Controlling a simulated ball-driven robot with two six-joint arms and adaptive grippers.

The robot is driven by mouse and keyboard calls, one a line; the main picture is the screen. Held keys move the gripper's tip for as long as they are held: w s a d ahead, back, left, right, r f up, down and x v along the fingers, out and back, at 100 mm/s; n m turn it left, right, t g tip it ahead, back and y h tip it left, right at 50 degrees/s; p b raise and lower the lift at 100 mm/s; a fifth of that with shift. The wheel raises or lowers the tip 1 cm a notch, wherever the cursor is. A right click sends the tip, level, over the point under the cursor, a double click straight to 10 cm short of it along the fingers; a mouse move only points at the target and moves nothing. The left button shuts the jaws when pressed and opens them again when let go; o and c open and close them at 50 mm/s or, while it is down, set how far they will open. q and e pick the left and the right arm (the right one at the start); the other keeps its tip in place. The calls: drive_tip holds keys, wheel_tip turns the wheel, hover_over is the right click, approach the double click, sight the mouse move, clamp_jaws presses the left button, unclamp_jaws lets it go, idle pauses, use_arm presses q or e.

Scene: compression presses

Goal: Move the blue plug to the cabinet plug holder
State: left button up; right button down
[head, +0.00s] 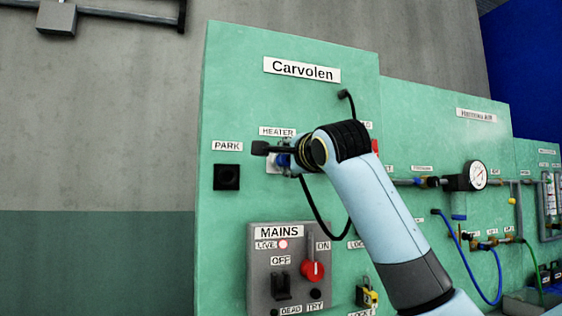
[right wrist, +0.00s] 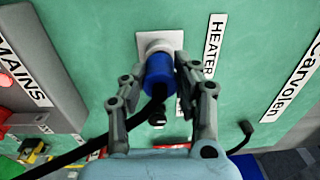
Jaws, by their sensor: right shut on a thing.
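The blue plug (right wrist: 158,78) is at the white socket (right wrist: 158,42) beside the HEATER label in the right wrist view. Its front end meets the socket; how deep it sits cannot be told. My right gripper (right wrist: 160,72) is shut on the plug, one finger on each side. In the head view the plug (head: 283,160) is mostly hidden by my right gripper and wrist. A black cable hangs from it. A black square holder (head: 227,177) under the PARK label is on the green cabinet, left of the HEATER socket, and looks empty. My left gripper is not in view.
The green Carvolen cabinet (head: 230,90) faces me. Below the socket is the grey MAINS box (head: 262,293) with a red knob (head: 312,271) and a lit LIVE lamp. Gauges and hoses are at the right. The face between HEATER and PARK is clear.

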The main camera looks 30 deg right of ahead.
drive_tip(key=shift+s, duration=0.4)
drive_tip(key=shift+s+a, duration=0.1)
drive_tip(key=shift+s, duration=0.05)
drive_tip(key=shift+s+a, duration=0.1)
drive_tip(key=shift+s, duration=0.25)
drive_tip(key=shift+s, duration=0.1)
drive_tip(key=v, duration=0.4)
drive_tip(key=shift+r, duration=0.1)
idle(0.6)
idle(1.4)
